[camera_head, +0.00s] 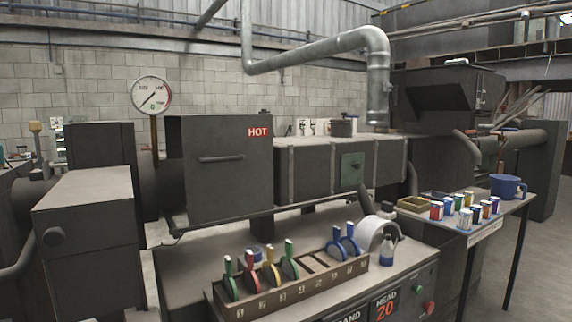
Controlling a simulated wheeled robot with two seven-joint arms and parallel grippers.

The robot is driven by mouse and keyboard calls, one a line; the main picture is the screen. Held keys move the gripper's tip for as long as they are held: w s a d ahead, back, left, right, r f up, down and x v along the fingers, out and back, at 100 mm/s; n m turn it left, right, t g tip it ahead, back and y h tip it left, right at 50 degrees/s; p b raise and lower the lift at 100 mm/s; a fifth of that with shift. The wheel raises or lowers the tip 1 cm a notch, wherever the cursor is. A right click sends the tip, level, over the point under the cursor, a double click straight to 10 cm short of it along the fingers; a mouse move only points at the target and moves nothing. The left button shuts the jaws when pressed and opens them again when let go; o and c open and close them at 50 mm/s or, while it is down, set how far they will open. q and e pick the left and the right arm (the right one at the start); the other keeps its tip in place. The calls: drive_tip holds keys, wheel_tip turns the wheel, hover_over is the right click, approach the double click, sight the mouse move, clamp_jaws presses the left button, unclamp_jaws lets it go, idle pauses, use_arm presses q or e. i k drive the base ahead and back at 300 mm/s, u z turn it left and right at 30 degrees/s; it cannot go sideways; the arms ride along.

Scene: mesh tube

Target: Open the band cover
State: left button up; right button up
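A dark metal box front (222,180) with a horizontal bar handle (221,158) and a red HOT label (258,132) stands in the middle of the machine. It looks closed. To its right runs a long dark housing (310,170) with a small green plate (352,172) on its front. No part carries a readable band cover label, so I cannot tell for certain which one it is. The word BAND shows on the front control panel (400,292), cut off by the lower edge. Neither of my grippers is in view.
A side table (508,208) at right holds several small jars and a blue jug (507,187). A gauge (151,94) rises at left.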

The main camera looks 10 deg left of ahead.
sight(228, 158)
drive_tip(key=z, duration=0.6)
drive_tip(key=i, duration=0.9)
drive_tip(key=u, duration=0.85)
